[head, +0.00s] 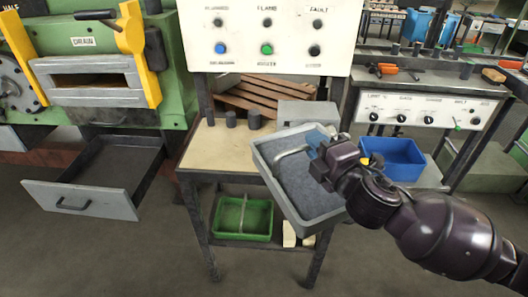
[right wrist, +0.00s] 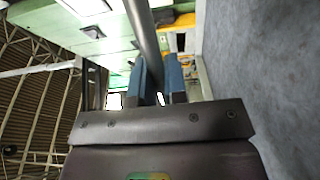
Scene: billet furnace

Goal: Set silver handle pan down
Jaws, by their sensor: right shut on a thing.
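The pan (head: 290,190) is a shallow grey tray with a darker grey floor and a silver bar handle (head: 291,150) across it. My right gripper (head: 316,143) is shut on the handle near the pan's far right side. The pan looks turned and overlaps the right front of the workbench top (head: 208,153), reaching out past its edge. I cannot tell whether it touches the bench. In the right wrist view the blue fingertips (right wrist: 152,82) close around the silver bar (right wrist: 143,38), and the pan's grey floor (right wrist: 268,60) fills the right side. My left gripper is not in view.
Several small dark cylinders (head: 231,119) stand on the bench's back left, with a wooden pallet (head: 262,97) behind. A green tray (head: 243,217) sits on the lower shelf. A blue bin (head: 392,158) is right of the pan. An open drawer (head: 88,201) juts out at left.

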